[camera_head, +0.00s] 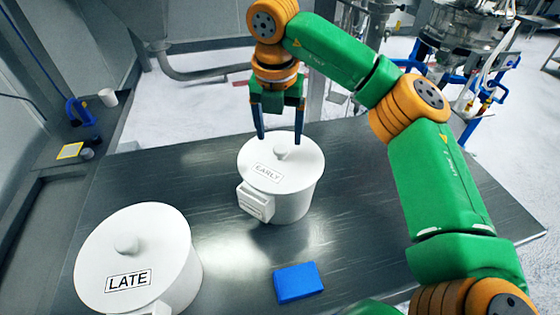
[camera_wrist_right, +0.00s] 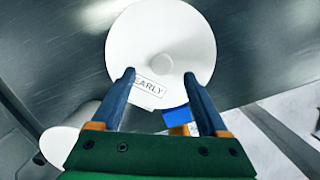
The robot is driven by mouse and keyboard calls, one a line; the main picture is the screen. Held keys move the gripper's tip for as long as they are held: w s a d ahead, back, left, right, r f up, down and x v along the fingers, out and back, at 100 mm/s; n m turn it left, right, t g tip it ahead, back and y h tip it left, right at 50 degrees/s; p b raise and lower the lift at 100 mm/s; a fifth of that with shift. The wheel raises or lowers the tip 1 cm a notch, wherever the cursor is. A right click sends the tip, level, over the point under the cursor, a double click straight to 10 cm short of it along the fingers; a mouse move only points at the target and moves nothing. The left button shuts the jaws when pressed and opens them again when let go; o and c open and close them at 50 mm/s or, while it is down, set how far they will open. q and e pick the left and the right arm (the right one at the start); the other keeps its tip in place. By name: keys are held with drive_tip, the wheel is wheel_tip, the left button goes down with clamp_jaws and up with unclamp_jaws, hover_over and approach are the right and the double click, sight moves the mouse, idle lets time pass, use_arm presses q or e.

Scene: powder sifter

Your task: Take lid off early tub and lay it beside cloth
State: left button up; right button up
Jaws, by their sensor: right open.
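The white early tub (camera_head: 290,205) stands on the dark table with its lid (camera_head: 300,164) on; the lid has a round knob and an EARLY label. My right gripper (camera_head: 280,140) is open above the lid, its blue fingers pointing down on either side of the knob and apart from it. In the right wrist view the lid (camera_wrist_right: 170,35) lies beyond the open fingertips (camera_wrist_right: 160,76). The blue cloth (camera_head: 297,282) lies folded on the table in front of the tub; part of it shows in the wrist view (camera_wrist_right: 177,115). My left gripper is not in view.
The white late tub (camera_head: 185,265) stands at the front left with its lid (camera_head: 150,240) on. The table (camera_head: 400,190) is bare around the cloth and to the right of the early tub. A white cup (camera_head: 108,97) stands on the left side counter.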

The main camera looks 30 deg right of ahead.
sight(281, 148)
drive_tip(key=f, duration=0.2)
drive_tip(key=f+p, duration=0.1)
drive_tip(key=f, duration=0.1)
drive_tip(key=shift+w+d, duration=0.15)
drive_tip(key=shift+d, duration=0.25)
drive_tip(key=shift+a, duration=0.1)
clamp_jaws()
